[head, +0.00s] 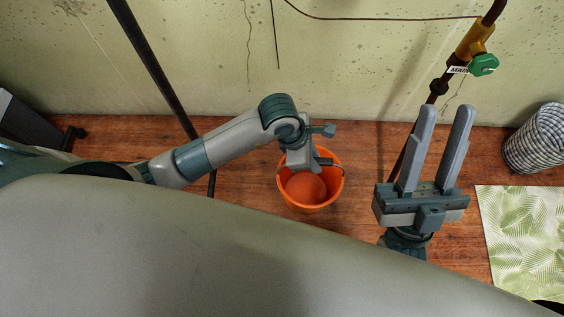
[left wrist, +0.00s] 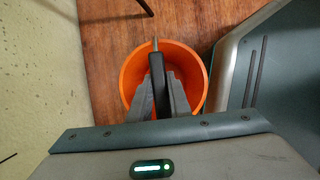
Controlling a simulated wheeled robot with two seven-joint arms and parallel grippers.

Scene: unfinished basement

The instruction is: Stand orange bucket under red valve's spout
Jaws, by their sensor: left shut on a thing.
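The orange bucket (head: 337,184) stands upright, seemingly on the wooden floor, between my two arms in the head view; I cannot tell if it is slightly lifted. I look down into it, and its round inner bottom shows a darker orange. My left gripper (head: 310,166) is over the bucket's mouth, shut on its dark handle. In the left wrist view the bucket (left wrist: 194,68) lies beyond the fingers, with the dark handle (left wrist: 157,72) between them. My right gripper (head: 444,112) is open and empty, pointing at the wall. No red valve or spout shows.
A brass fitting with a green valve handle (head: 484,65) and a "MAIN" label sits on a dark pipe at upper right. A checkered basket (head: 537,140) and a leaf-pattern mat (head: 522,235) lie right. A dark slanted pole (head: 152,62) stands left. Floor around the bucket is clear.

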